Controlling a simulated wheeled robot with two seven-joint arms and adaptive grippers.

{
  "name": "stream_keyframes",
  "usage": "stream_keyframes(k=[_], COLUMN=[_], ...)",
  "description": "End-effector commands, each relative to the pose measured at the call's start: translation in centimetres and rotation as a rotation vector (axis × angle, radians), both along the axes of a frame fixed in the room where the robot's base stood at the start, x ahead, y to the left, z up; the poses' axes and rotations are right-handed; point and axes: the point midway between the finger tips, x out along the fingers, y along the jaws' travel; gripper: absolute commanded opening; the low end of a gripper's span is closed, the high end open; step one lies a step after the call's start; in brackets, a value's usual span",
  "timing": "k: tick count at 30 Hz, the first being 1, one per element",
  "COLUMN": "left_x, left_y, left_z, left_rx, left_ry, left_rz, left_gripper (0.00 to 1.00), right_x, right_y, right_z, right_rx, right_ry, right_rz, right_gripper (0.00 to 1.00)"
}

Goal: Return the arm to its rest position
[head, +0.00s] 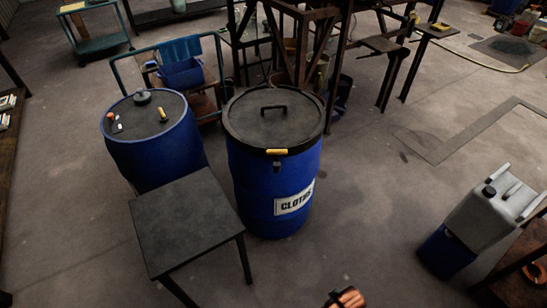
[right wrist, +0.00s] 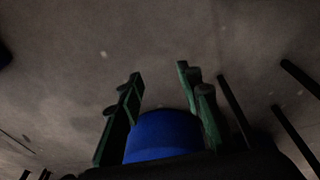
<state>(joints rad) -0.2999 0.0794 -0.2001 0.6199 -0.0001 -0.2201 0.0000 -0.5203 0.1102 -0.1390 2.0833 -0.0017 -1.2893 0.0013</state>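My right gripper (right wrist: 160,75) shows in the right wrist view as two green fingers set wide apart, with bare floor between their tips. A rounded blue shape (right wrist: 165,138) shows between the finger bases; I cannot tell what it is. Neither gripper can be made out in the head view. A copper-coloured piece (head: 346,298) juts in at the bottom edge of the head view; I cannot tell what it belongs to. My left gripper is not in view.
A lidded blue drum (head: 262,170) labelled CLOTHS stands mid-view. Another blue drum (head: 150,155) and a dark table (head: 187,220) are at its left. A grey canister (head: 487,210) is at right. Dark metal frames (head: 335,60) stand behind. Floor between drum and canister is clear.

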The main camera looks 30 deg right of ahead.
Motion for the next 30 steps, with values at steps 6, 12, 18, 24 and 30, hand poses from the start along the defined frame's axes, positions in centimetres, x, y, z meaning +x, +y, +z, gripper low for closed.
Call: stream_keyframes(k=[6, 12, 18, 24, 30], left_x=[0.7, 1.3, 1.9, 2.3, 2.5], left_y=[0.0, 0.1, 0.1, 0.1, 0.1], left_z=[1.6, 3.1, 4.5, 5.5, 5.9], left_rx=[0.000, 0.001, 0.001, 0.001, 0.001], left_ry=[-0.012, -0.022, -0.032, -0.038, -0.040], left_rz=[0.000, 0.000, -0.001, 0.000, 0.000], left_gripper=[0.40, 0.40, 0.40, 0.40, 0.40], right_x=[-2.2, -7.0, -13.7, -20.2, -23.3], right_y=[0.6, 1.0, 1.3, 1.1, 0.8], right_z=[-8.7, -16.7, -22.5, -25.3, -26.0], right_rx=[0.011, 0.021, 0.027, 0.030, 0.031], right_ry=[0.038, 0.071, 0.105, 0.131, 0.141], right_rz=[0.018, 0.038, 0.062, 0.080, 0.089], right_gripper=[0.33, 0.33, 0.33, 0.33, 0.33])
